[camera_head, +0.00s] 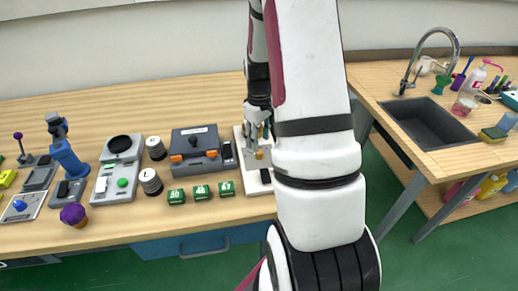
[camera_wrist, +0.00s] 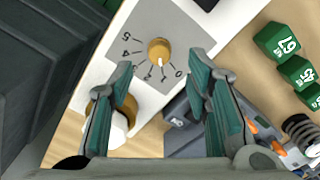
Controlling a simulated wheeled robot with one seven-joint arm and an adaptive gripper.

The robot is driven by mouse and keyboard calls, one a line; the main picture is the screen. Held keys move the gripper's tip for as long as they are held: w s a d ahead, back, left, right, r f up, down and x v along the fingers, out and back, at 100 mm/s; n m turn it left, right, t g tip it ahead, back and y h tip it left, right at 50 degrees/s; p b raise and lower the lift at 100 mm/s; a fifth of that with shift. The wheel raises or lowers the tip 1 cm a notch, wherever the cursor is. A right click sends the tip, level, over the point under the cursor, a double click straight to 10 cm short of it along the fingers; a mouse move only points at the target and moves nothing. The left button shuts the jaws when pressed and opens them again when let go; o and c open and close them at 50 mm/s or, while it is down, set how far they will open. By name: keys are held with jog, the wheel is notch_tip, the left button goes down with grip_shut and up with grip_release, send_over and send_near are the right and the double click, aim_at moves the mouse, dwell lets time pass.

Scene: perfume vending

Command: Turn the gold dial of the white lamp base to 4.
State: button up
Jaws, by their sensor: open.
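The white lamp base (camera_wrist: 98,82) carries a grey plate (camera_wrist: 182,22) with printed numbers around a round gold dial (camera_wrist: 159,47). The dial's pale mark points down in the wrist view, at about the 1. The 4 and 5 are at the dial's left; my left finger partly hides the numbers there. My gripper (camera_wrist: 160,77) is open, one finger to each side below the dial in the picture, with nothing between them. I cannot tell whether they touch anything. In the head view, my gripper (camera_head: 259,118) is over the white base (camera_head: 252,186), which my arm partly hides.
A gold and white round part (camera_wrist: 118,125) is beside my left finger. Green number blocks (camera_head: 201,193) stand left of the base, in front of a grey device (camera_head: 196,146) with orange parts. A sink (camera_head: 430,122) is on the right-hand counter.

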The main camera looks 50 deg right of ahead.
aim_at(259, 154)
jog(key=shift+f, duration=2.55)
grip_shut()
